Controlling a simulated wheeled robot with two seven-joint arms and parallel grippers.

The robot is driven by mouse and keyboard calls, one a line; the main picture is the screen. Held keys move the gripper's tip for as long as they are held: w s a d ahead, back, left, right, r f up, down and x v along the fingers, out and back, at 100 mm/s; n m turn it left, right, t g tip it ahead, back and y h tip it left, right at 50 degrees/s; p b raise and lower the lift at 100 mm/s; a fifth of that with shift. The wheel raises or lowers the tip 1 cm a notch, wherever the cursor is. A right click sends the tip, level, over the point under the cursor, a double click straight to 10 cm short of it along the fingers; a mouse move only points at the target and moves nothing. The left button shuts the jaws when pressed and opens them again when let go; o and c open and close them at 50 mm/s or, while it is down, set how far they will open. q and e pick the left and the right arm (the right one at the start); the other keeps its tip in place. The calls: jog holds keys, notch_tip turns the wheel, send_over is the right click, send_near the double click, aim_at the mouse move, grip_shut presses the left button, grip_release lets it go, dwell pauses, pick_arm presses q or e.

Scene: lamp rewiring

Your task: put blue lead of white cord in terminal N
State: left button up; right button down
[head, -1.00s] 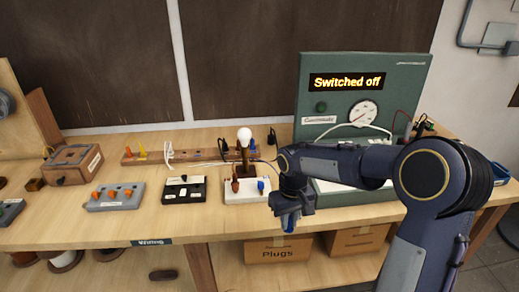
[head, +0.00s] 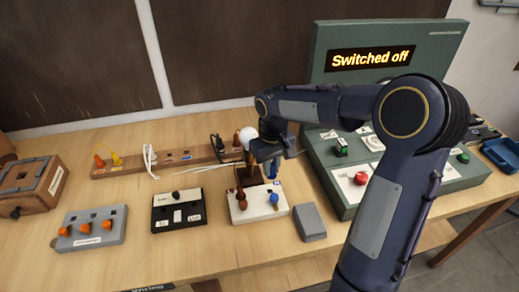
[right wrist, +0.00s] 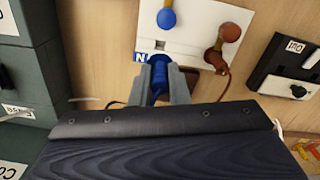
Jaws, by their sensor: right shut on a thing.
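My right gripper (head: 268,168) is shut on the blue lead (right wrist: 160,78), which shows between its fingers in the right wrist view. The gripper is over the back right of the white terminal block (head: 250,212). In the right wrist view the fingertips are close to the square hole of terminal N (right wrist: 160,45), beside the blue N label (right wrist: 141,57). I cannot tell whether the lead's tip is in the hole. A blue lever (right wrist: 166,18) and a brown lever (right wrist: 215,57) stand on the block. A white cord (head: 205,167) runs behind it. My left gripper is not in view.
The lamp's white bulb (head: 247,136) stands close to my right gripper. A grey block (head: 309,222) sits right of the terminal block, and a black switch box (head: 178,211) left. The green tester (head: 430,178) reads "Switched off". The front table strip is fairly clear.

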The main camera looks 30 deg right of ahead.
jog(key=shift+w+f, duration=0.15)
jog(key=shift+w, duration=0.05)
jog(key=shift+s+f+b, duration=0.15)
jog(key=shift+f+b, duration=0.2)
jog(key=shift+b, duration=0.1)
notch_tip(320, 180, down, 2)
jog(key=shift+b, duration=0.8)
jog(key=shift+f+b, duration=1.2)
jog(key=shift+f, duration=0.45)
jog(key=shift+f+b, duration=0.3)
jog(key=shift+f, duration=0.2)
jog(key=c, duration=1.3)
grip_release()
